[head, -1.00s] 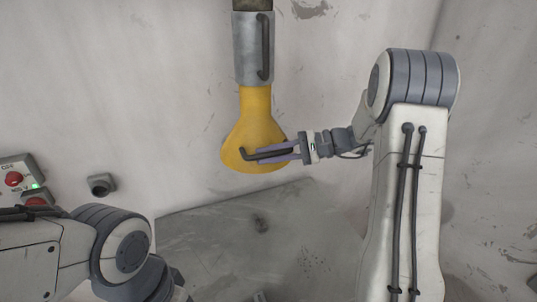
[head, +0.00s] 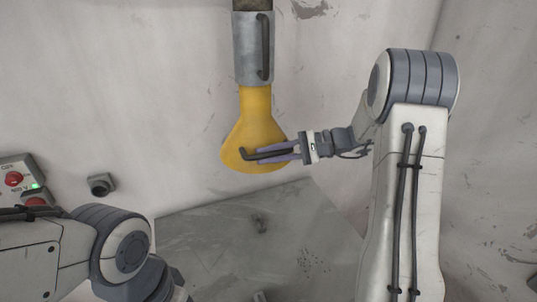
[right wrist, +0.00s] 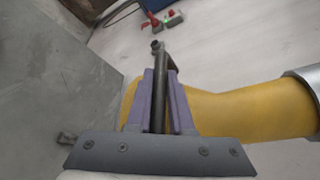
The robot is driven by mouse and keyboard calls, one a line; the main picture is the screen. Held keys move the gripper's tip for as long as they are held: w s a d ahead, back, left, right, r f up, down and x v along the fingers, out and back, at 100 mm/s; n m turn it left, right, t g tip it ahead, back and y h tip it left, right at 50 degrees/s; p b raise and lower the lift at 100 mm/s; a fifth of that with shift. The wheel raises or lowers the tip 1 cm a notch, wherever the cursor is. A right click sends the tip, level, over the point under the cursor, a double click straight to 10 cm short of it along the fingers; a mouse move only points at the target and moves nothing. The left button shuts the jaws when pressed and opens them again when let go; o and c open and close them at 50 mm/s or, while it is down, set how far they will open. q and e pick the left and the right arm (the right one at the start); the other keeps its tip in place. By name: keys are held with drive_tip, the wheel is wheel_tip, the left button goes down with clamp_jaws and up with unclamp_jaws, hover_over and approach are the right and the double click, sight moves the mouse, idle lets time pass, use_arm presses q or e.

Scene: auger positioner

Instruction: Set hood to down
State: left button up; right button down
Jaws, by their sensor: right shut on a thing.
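The yellow hood (head: 255,115) hangs from a grey metal pipe (head: 252,50) in the head view, its wide end lowest. A dark bar handle (head: 250,157) sticks out from its wide lower part. My right gripper (head: 272,153) has its purple fingers on both sides of this handle and is shut on it. In the right wrist view the handle (right wrist: 160,90) runs between the fingers (right wrist: 160,100), with the yellow hood (right wrist: 240,110) behind and to the right. My left gripper is out of view; only part of my left arm shows at lower left.
A grey metal surface (head: 290,225) lies below the hood. A control box (head: 20,180) with red buttons and a green light is on the left wall, beside a dark round fitting (head: 101,185). A second dark handle (head: 264,45) is on the grey pipe.

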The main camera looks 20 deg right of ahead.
wheel_tip(320, 180, down, 12)
drive_tip(key=b, duration=0.9)
drive_tip(key=shift+r, duration=0.2)
drive_tip(key=c, duration=0.8)
unclamp_jaws()
drive_tip(key=shift+r, duration=0.1)
drive_tip(key=b+v, duration=0.2)
drive_tip(key=v, duration=0.8)
drive_tip(key=shift+d+b, duration=0.3)
drive_tip(key=shift+b, duration=0.1)
